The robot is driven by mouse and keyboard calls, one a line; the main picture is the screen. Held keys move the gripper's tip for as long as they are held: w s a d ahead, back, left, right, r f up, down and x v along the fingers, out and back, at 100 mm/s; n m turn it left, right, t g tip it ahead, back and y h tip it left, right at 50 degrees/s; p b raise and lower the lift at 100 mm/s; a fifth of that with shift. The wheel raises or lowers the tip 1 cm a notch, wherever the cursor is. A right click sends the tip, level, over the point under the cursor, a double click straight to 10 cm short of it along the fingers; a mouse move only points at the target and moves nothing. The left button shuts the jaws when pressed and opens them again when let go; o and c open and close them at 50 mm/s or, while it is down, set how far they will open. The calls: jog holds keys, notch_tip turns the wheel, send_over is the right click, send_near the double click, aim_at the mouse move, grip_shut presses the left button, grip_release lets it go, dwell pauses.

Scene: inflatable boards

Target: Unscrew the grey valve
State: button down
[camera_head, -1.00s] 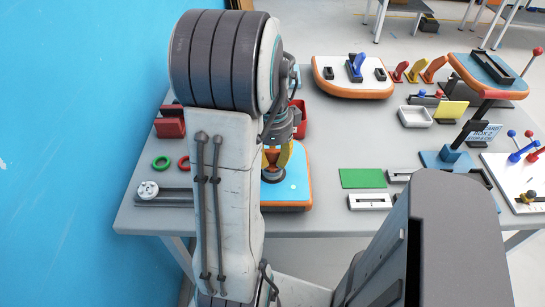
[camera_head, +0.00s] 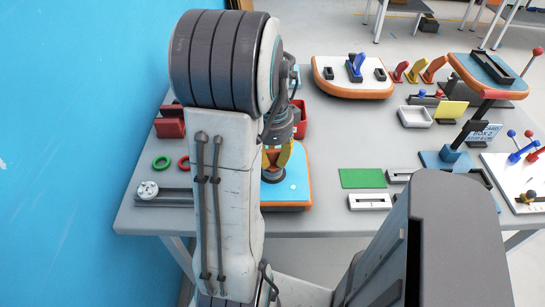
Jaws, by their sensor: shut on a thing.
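My gripper (camera_head: 277,158) points down over the blue-topped, orange-edged inflatable board (camera_head: 296,180) near the table's left-front part. Its orange fingers are shut on a dark grey round valve (camera_head: 273,175) that stands on this board. My arm hides the left part of the board and part of the gripper. How far the valve is turned cannot be seen.
The grey table (camera_head: 330,215) holds a green plate (camera_head: 362,178), a white frame (camera_head: 369,201), a second inflatable board (camera_head: 352,88) at the back, red blocks (camera_head: 170,122) and a green ring (camera_head: 161,162). A blue wall (camera_head: 70,150) stands close on the left.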

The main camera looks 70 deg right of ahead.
jog(key=shift+n, duration=1.3)
jog(key=shift+s+n, duration=0.1)
jog(key=shift+n, duration=1.6)
jog(key=shift+f, duration=0.1)
jog(key=n, duration=0.2)
jog(key=shift+n, duration=0.3)
jog(key=shift+s+n, duration=0.1)
jog(key=shift+n, duration=0.3)
jog(key=shift+n, duration=1.7)
